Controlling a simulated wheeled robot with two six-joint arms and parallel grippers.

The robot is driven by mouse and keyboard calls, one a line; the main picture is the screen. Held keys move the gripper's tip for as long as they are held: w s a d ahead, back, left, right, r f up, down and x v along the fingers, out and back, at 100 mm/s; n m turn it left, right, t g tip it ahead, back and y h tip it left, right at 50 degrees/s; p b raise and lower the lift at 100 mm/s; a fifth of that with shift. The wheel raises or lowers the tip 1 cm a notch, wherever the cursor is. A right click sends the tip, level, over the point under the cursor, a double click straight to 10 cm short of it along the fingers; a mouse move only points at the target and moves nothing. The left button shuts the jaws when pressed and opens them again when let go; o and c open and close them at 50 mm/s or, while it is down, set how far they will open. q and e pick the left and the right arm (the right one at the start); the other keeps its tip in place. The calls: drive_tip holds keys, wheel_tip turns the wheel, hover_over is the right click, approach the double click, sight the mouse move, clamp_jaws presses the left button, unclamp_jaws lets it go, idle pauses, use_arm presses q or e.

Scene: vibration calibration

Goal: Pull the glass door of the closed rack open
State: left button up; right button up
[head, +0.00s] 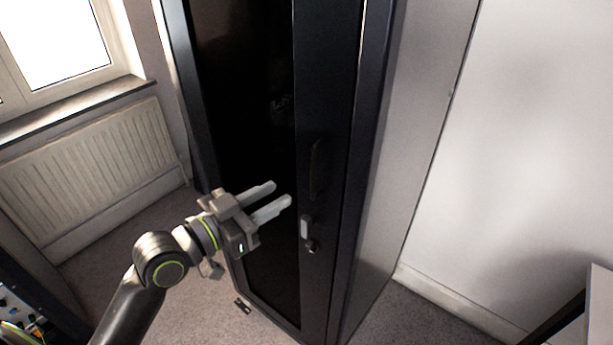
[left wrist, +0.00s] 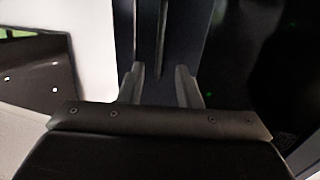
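The tall black rack (head: 375,120) stands in the middle of the head view. Its dark glass door (head: 245,90) is closed, with a black frame strip along the right side. A vertical black handle (head: 317,168) is on that strip, with a small pale latch (head: 305,228) and a lock (head: 311,246) below it. My left gripper (head: 281,194) is in front of the glass, left of the handle, with its two fingers apart and nothing between them. In the left wrist view its fingertips (left wrist: 158,74) point at the dark frame strip. My right gripper is not in view.
A radiator (head: 90,175) under a window (head: 55,45) is at the left. A white wall (head: 540,130) is to the right of the rack. Grey carpet (head: 140,270) is open left of the rack. A small dark object (head: 243,306) lies near its foot.

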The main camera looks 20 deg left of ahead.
sight(307, 177)
use_arm(q)
drive_tip(key=p+x, duration=0.1)
drive_tip(key=x, duration=0.7)
drive_tip(key=shift+w+d+p, duration=0.2)
drive_tip(key=shift+w+p, duration=0.05)
drive_tip(key=shift+p, duration=0.1)
clamp_jaws()
